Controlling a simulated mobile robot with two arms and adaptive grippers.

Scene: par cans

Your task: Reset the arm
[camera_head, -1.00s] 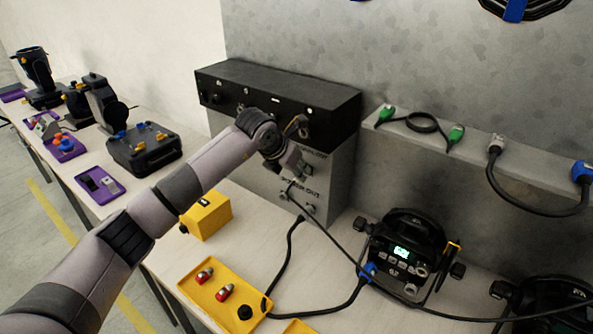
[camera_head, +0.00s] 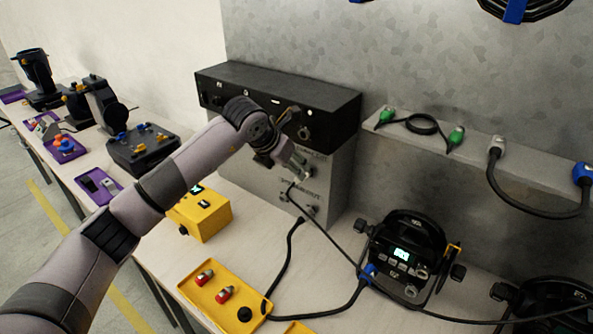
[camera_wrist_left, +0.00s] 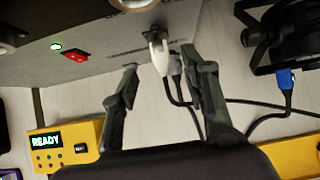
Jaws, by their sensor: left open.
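My left gripper (camera_head: 296,168) is in front of the grey panel box (camera_head: 268,185) under the black rack unit (camera_head: 280,98). In the left wrist view its two fingers (camera_wrist_left: 160,88) are spread apart. A pale plug (camera_wrist_left: 158,55) with a dark cable shows between the fingers, at the panel's socket. The gripper does not hold it. In the head view the plug is mostly hidden by the gripper, but its cable (camera_head: 320,228) runs down from there. My right gripper is not in view.
A yellow box (camera_head: 208,222) with a lit display stands below my arm; in the left wrist view it reads READY. A yellow tray (camera_head: 206,307) with red-tipped connectors is in front. A black lamp unit (camera_head: 404,252) stands right. A shelf (camera_head: 405,131) holds cables.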

